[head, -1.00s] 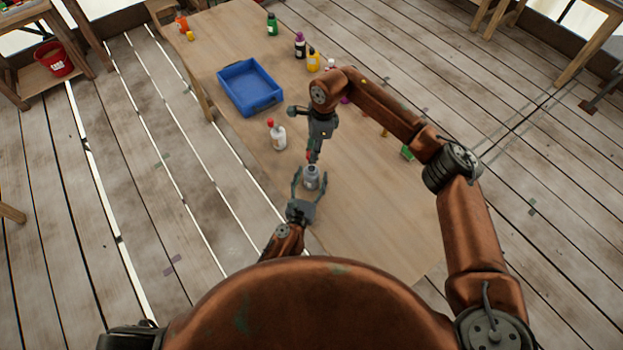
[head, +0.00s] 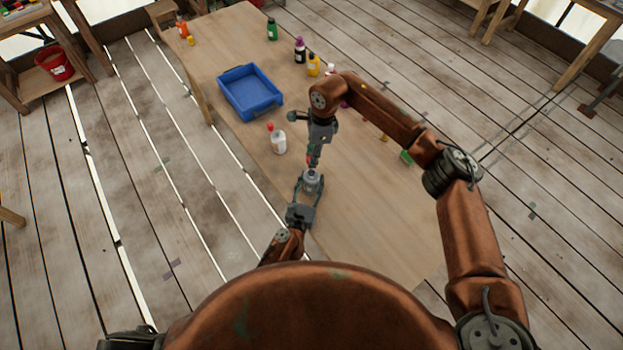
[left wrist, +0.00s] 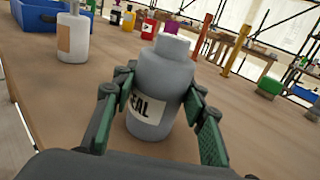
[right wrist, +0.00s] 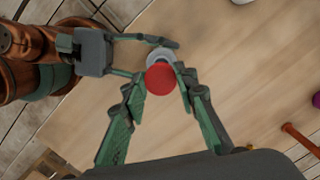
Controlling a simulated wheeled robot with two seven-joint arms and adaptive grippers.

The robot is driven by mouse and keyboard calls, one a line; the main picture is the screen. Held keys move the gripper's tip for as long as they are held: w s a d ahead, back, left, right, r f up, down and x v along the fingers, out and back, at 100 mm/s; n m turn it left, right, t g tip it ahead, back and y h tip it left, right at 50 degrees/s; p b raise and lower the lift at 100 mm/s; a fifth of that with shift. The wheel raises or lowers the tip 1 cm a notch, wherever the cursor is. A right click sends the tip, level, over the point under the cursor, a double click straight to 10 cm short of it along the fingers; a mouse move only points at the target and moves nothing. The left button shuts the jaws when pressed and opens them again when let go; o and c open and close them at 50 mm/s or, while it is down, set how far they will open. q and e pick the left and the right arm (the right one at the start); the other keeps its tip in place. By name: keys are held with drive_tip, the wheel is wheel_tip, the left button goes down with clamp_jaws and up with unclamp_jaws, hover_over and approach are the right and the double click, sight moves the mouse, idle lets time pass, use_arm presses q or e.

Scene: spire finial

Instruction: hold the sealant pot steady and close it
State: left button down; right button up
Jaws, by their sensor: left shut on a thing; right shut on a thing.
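The grey sealant pot (head: 311,183) stands upright on the table. The left wrist view shows its label ending in "EAL" and its bare grey neck, with no cap on it (left wrist: 160,82). My left gripper (head: 311,187) is shut around the pot's body, one finger on each side. My right gripper (right wrist: 159,82) points down from above and is shut on a red cap (right wrist: 160,79). The cap is over the pot's mouth in the right wrist view. In the head view the cap (head: 309,159) shows just above the pot. The exact gap between them is hard to judge.
A white bottle with a red top (head: 278,140) stands left of and beyond the pot. A blue tray (head: 226,98) lies farther back. The table's near right is clear.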

hover_over(310, 173)
drive_tip(key=shift+d+f, duration=0.15)
drive_tip(key=shift+f, duration=1.05)
drive_tip(key=shift+d+f, duration=0.1)
drive_tip(key=shift+f, duration=1.1)
drive_tip(key=shift+f, duration=0.9)
drive_tip(key=shift+f, duration=0.6)
drive_tip(key=shift+c, duration=0.2)
